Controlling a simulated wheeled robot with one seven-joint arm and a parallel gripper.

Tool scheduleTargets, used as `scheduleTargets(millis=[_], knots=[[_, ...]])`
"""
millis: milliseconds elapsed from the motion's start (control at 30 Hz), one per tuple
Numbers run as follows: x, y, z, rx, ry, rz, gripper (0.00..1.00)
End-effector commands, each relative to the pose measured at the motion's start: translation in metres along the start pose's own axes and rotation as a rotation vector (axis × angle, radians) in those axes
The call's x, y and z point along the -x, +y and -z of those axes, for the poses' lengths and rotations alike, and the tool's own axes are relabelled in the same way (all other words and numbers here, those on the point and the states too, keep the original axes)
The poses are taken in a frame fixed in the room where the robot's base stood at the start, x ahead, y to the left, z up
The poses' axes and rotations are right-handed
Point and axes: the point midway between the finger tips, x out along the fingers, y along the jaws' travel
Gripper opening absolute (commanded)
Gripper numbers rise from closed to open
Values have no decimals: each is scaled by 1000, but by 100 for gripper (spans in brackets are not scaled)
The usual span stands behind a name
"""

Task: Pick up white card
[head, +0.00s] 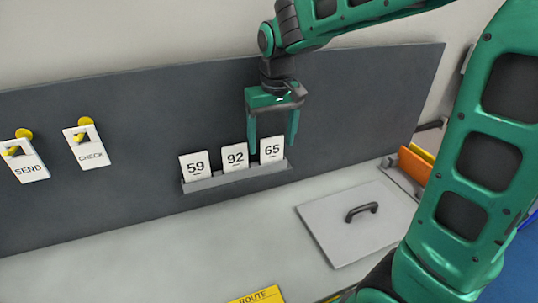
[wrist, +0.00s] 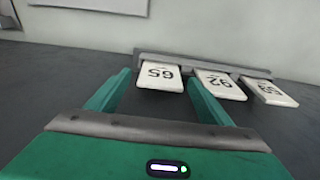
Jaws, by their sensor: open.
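Three white cards stand in a grey rack (head: 236,178) on the dark panel: card 59 (head: 194,165) at left, card 92 (head: 235,157) in the middle and card 65 (head: 272,150) at right. My gripper (head: 273,145) is open, pointing down, with its fingers at either side of card 65. In the wrist view my gripper (wrist: 158,78) shows card 65 (wrist: 159,77) ahead between its fingertips, and nothing is gripped. The right finger there is close to card 92 (wrist: 221,86); I cannot tell if they touch. Card 59 (wrist: 270,91) is clear of the fingers.
SEND (head: 28,170) and CHECK (head: 92,155) tags hang on yellow pegs at left. A grey lid with a black handle (head: 361,212) lies on the counter (head: 160,260). Orange and yellow pieces (head: 415,165) stand at right. A yellow ROUTE card (head: 258,296) is at the front edge.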

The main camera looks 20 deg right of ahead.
Motion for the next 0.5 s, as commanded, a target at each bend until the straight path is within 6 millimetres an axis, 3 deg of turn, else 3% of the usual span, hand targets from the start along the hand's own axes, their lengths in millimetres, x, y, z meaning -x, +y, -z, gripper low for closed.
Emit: scheduleTargets(millis=[233,400,500], knots=[[-2,0,0,0,1,0,73],[-2,0,0,0,1,0,33],[-1,0,0,1,1,0,29]])
